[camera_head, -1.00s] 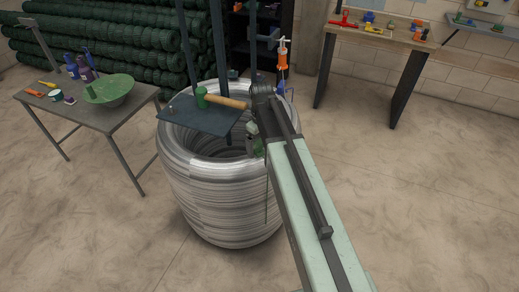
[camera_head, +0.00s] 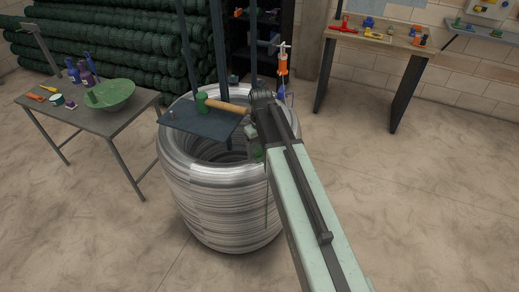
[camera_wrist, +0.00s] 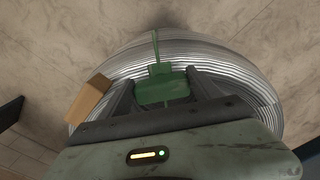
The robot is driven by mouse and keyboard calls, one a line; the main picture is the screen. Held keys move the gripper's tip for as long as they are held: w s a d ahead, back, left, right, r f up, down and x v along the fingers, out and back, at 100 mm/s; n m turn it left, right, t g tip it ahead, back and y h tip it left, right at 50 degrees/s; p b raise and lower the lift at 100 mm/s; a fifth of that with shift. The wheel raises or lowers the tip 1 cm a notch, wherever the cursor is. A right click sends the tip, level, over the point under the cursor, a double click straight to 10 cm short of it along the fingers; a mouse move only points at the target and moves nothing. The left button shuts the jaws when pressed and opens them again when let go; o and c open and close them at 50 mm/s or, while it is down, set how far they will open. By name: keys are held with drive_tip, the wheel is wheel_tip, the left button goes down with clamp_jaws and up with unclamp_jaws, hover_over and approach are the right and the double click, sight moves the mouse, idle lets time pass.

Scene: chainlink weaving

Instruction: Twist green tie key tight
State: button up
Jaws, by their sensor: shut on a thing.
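The green tie key (camera_wrist: 160,88) sits between the two fingers of my gripper (camera_wrist: 162,92) in the wrist view, with a thin green stem pointing up the picture. My gripper is shut on it. In the head view my gripper (camera_head: 253,138) hangs at the right inner rim of a big silver wire coil (camera_head: 215,215). A bit of green (camera_head: 256,153) shows there, mostly hidden by my arm. I cannot tell how tight the tie is.
A dark plate (camera_head: 205,122) over the coil holds a green-headed mallet (camera_head: 225,106), close left of my gripper. An orange-handled tool (camera_head: 283,66) stands behind. A grey table (camera_head: 95,118) with a green bowl (camera_head: 110,94) is left; a workbench (camera_head: 390,38) is back right. Right floor is clear.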

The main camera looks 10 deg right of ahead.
sight(257, 149)
drive_tip(key=m, duration=0.4)
drive_tip(key=shift+a+m, duration=0.25)
drive_tip(key=shift+m, duration=0.05)
drive_tip(key=shift+a+m, duration=0.15)
drive_tip(key=shift+m, duration=1.15)
drive_tip(key=shift+a+m, duration=0.15)
drive_tip(key=shift+m, duration=1.15)
drive_tip(key=o, duration=1.4)
drive_tip(key=shift+r, duration=0.1)
wheel_tip(257, 149, up, 8)
drive_tip(key=p, duration=0.8)
